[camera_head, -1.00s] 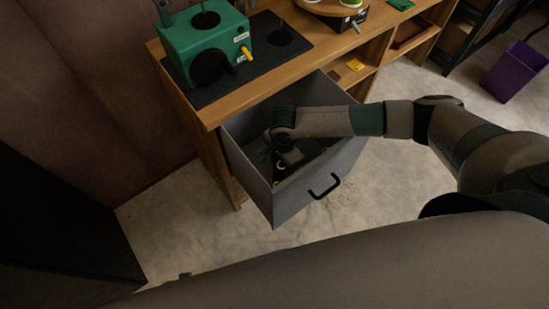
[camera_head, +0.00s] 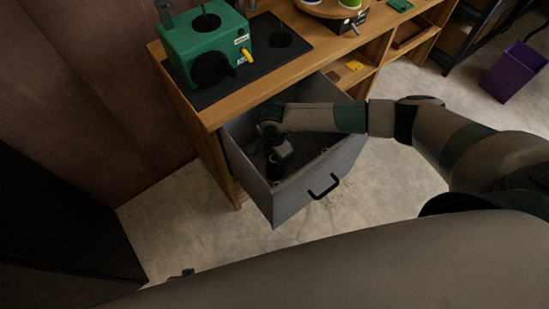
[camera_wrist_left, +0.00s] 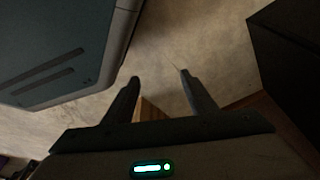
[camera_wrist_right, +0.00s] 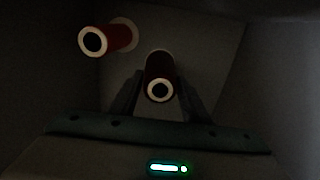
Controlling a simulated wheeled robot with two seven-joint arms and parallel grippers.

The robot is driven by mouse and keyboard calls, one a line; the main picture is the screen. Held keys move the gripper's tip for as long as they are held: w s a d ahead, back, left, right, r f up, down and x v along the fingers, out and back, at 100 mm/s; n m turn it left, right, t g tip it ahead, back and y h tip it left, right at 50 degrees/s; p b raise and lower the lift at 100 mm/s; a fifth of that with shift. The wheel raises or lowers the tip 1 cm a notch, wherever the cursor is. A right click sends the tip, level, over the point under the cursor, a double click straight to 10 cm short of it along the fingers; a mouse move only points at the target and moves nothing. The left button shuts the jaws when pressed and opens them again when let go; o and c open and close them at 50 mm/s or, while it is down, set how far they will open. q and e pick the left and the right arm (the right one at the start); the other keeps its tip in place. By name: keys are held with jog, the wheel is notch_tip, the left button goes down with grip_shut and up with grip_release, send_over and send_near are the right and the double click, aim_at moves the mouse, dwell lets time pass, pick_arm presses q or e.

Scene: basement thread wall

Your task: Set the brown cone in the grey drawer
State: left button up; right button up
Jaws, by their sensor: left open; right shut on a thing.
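The grey drawer (camera_head: 300,197) is pulled out of the wooden bench, with a black handle on its front. My right gripper (camera_head: 274,168) is down inside it, pointing downward. In the right wrist view, the right gripper (camera_wrist_right: 160,98) is shut on a dark reddish-brown cone (camera_wrist_right: 160,70) with a white-ringed end. A second reddish cone (camera_wrist_right: 112,38) stands beside it, to the left, apart from the fingers. I cannot tell whether the held cone touches the drawer floor. My left gripper (camera_wrist_left: 160,78) is open and empty, over bare floor.
A green machine (camera_head: 206,48) stands on a black mat (camera_head: 292,57) on the bench top (camera_head: 262,84). A small yellow thing (camera_head: 353,66) lies on an open shelf. A purple bin (camera_head: 515,71) stands on the floor at the right. The floor in front of the drawer is clear.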

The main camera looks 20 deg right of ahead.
jog(key=o, duration=1)
notch_tip(320, 180, up, 8)
jog(key=shift+f, duration=0.2)
